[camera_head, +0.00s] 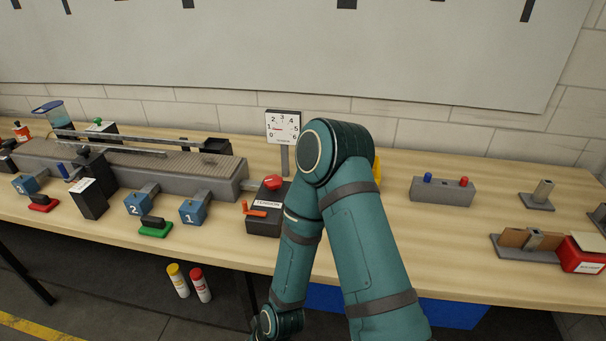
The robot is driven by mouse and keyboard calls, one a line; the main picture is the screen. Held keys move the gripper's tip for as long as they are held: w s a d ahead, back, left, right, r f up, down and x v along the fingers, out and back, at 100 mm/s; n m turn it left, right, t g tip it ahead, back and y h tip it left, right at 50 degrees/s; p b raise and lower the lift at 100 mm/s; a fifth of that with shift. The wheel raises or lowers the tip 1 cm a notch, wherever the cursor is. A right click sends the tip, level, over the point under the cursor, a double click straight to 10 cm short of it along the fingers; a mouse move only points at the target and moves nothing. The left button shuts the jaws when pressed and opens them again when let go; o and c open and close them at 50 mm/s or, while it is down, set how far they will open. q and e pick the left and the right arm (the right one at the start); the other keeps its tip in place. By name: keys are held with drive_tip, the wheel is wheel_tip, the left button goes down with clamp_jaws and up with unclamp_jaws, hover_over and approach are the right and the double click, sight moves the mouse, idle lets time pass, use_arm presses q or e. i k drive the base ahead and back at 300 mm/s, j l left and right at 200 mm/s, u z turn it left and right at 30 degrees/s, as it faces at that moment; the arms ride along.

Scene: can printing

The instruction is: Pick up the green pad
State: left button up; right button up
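The green pad (155,230) has a black handle block on top. It lies flat near the table's front edge at left of centre, in front of the blue blocks marked 2 and 1. One of my teal arms fills the middle of the view, bent at a high joint, and runs down to the bottom edge right of the pad. Its gripper is outside the picture. My other arm and gripper do not show. Nothing touches the pad.
A similar red pad (43,204) lies further left. Blue block 2 (138,204) and blue block 1 (193,211) stand close behind the green pad. A black tension box (262,216) with a red button is to its right. Two bottles (200,286) stand below the table.

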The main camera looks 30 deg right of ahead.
sight(153, 226)
drive_tip(key=z, duration=0.5)
drive_tip(key=j+z, duration=0.1)
drive_tip(key=z, duration=1.4)
drive_tip(key=k+z, duration=0.1)
drive_tip(key=z, duration=0.85)
drive_tip(key=u, duration=2.35)
drive_tip(key=j+z, duration=0.1)
drive_tip(key=z, duration=0.4)
drive_tip(key=j+z, duration=0.8)
drive_tip(key=z, duration=0.2)
drive_tip(key=i, duration=0.05)
